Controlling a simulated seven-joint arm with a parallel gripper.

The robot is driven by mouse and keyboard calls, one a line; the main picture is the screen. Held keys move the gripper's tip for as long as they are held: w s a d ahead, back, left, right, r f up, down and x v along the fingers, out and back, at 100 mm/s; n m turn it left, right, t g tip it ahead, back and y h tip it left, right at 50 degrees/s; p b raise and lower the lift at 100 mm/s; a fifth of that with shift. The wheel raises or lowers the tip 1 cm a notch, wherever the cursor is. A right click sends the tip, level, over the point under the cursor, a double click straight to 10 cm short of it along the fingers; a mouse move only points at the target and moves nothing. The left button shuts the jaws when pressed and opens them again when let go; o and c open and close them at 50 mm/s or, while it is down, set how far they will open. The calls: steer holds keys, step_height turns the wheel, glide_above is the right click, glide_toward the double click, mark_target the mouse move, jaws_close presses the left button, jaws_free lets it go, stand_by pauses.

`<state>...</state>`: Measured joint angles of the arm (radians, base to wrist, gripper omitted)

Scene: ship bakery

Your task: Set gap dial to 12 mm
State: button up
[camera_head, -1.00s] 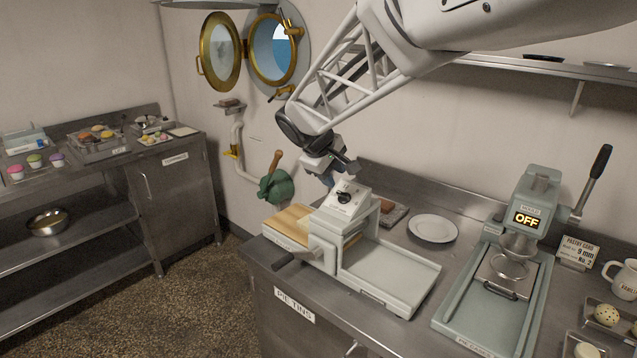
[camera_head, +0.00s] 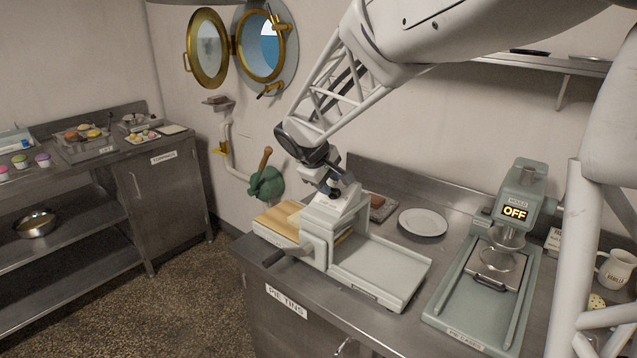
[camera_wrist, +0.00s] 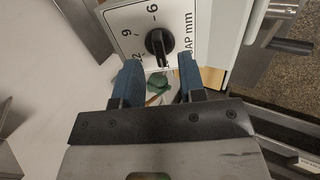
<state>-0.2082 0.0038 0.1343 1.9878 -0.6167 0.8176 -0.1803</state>
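The gap dial is a black knob (camera_wrist: 158,42) on a white plate (camera_wrist: 118,22) marked 6, 9, 12 and "GAP mm" in the wrist view. Its exact pointer setting is unclear. The dial sits on top of the grey pastry sheeter (camera_head: 318,240), where my gripper (camera_head: 336,192) hides it in the head view. In the wrist view, the blue fingers of my gripper (camera_wrist: 159,64) are open. The knob shows just beyond the fingertips and between them, with no visible grip on it.
A wooden board (camera_head: 280,218) and crank handle (camera_head: 285,254) are at the sheeter's left. A white plate (camera_head: 423,222) lies behind its tray (camera_head: 385,270). A press reading OFF (camera_head: 515,212) stands to the right, with a mug (camera_head: 616,268) beyond.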

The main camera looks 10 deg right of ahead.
mark_target(334, 192)
steer(key=shift+x, duration=1.4)
steer(key=shift+c, duration=0.3)
jaws_close()
